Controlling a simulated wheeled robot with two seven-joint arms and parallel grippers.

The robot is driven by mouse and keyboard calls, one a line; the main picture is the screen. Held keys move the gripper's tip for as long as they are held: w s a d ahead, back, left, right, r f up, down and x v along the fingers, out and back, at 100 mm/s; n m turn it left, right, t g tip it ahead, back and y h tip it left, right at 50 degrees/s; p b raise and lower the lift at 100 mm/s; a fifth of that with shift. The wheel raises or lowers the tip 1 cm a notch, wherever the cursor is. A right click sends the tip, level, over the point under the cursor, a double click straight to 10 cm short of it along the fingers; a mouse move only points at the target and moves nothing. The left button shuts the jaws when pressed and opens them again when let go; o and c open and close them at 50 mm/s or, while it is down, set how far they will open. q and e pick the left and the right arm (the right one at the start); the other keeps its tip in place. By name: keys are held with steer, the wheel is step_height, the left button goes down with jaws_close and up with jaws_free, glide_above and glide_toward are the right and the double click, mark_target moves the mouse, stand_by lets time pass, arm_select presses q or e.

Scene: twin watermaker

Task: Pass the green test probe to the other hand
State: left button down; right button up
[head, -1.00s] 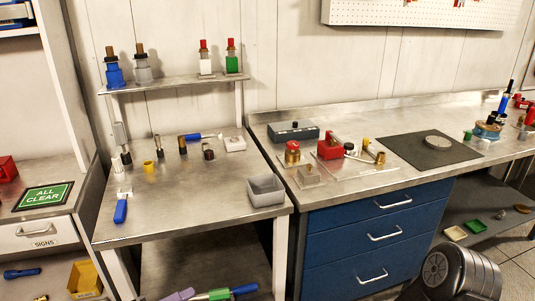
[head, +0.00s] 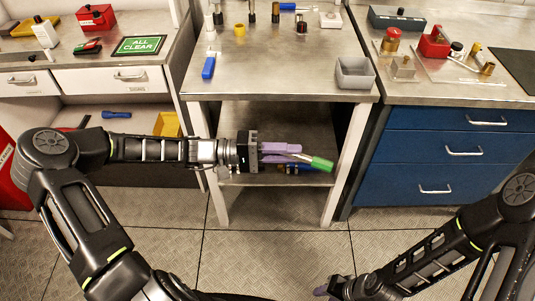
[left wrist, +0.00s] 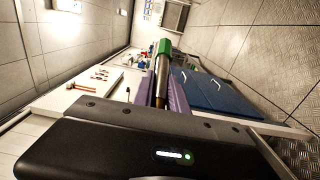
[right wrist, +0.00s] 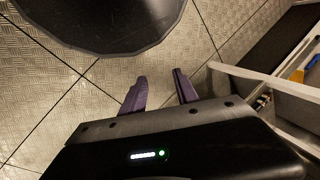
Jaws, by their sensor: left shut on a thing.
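The green test probe has a green end (head: 321,163) and a metal shaft. My left gripper (head: 298,150), with purple fingers, is shut on the probe in front of the lower shelf of the middle bench. The green end sticks out to the right, past the fingertips. In the left wrist view the probe (left wrist: 164,50) points away from the gripper, between its fingers. My right gripper (head: 321,291) is low at the bottom edge of the head view, apart from the probe. In the right wrist view its fingers (right wrist: 161,87) are spread with nothing between them.
The middle bench (head: 290,75) holds a grey bin (head: 355,80), a blue-handled tool (head: 208,67) and small parts. Blue drawers (head: 445,160) stand to the right. A yellow container (head: 167,124) is on the left lower shelf. The floor between my arms is clear.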

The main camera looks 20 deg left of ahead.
arm_select(q)
steer(key=w+d+r+m+g, duration=0.2)
steer(key=d+g, duration=0.4)
steer(key=d, duration=0.3)
steer(key=shift+r+m+g+h, duration=0.4)
steer(key=shift+r+m, duration=0.45)
steer(key=shift+m, duration=0.35)
steer(key=shift+d, duration=0.1)
arm_select(e)
steer(key=shift+o, duration=0.2)
